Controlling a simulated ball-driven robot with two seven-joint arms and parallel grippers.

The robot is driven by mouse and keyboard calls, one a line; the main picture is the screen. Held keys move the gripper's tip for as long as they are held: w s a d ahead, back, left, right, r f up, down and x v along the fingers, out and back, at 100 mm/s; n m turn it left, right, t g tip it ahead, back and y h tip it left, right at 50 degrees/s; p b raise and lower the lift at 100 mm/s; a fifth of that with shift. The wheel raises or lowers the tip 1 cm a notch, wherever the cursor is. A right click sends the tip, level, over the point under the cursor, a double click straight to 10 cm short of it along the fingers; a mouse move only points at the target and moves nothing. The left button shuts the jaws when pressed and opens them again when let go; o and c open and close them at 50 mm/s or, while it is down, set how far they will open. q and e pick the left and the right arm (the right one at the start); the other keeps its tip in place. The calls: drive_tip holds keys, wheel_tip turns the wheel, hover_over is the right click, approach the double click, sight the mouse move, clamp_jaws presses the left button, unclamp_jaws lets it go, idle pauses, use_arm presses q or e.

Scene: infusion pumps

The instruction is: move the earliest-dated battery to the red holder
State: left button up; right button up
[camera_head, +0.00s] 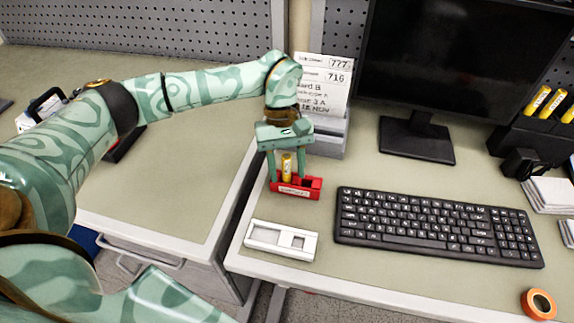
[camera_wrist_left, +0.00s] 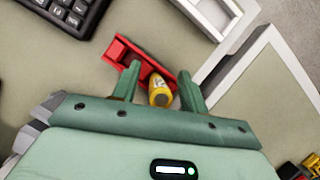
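A yellow battery (camera_head: 287,168) stands upright at the left part of the red holder (camera_head: 312,189), apparently in its slot. My left gripper (camera_head: 286,178) points down over the holder, one finger on each side of the battery. In the left wrist view the battery (camera_wrist_left: 160,93) sits between the spread fingers (camera_wrist_left: 158,92) with a gap on both sides, and the red holder (camera_wrist_left: 119,49) lies beyond it. More yellow batteries (camera_head: 540,99) stand in a black rack (camera_head: 517,140) at the far right. Their dates are too small to read. My right gripper is not in view.
A white holder (camera_head: 266,243) lies in front of the red one, near the desk edge. A keyboard (camera_head: 430,225) and monitor (camera_head: 418,140) fill the middle. A grey bin with paper cards (camera_head: 322,85) stands behind my gripper. An orange tape roll (camera_head: 538,304) lies front right.

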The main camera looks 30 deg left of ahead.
use_arm(q)
drive_tip(key=p+v, duration=0.2)
drive_tip(key=v, duration=1.4)
drive_tip(key=shift+r, duration=0.15)
